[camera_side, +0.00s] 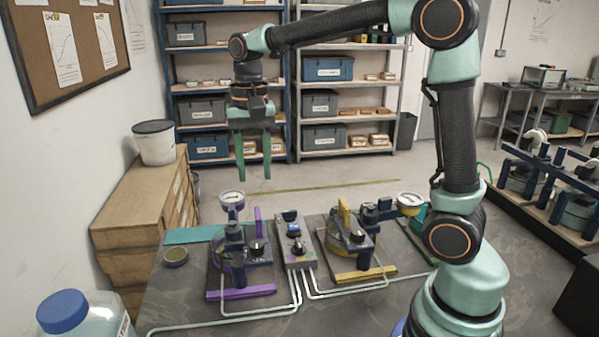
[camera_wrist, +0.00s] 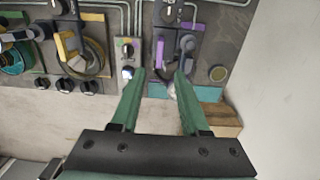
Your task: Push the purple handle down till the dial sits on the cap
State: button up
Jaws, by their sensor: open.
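A lever frame with purple parts (camera_side: 240,292) stands on the table at the left in the side view; its purple pieces also show in the wrist view (camera_wrist: 191,47). A round white dial (camera_side: 232,198) with a purple rim sits raised at its top. A purple upright piece (camera_side: 258,221) stands just right of the dial; I cannot tell surely whether it is the handle. The cap cannot be told apart from the dark fittings. My gripper (camera_side: 254,177) hangs above this frame, pointing down, open and empty, apart from everything. In the wrist view its fingers (camera_wrist: 160,75) are spread.
A grey control box (camera_side: 293,240) with knobs stands right of the purple frame. Pale conduits run along the table front. A blue-capped jar (camera_side: 63,312) stands front left, a small tin (camera_side: 176,256) beside the purple frame.

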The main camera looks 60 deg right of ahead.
aim_at(258, 213)
notch_tip(258, 213, down, 9)
jog(key=shift+r, duration=0.2)
grip_shut()
jog(key=shift+r, duration=0.1)
dwell(1.4)
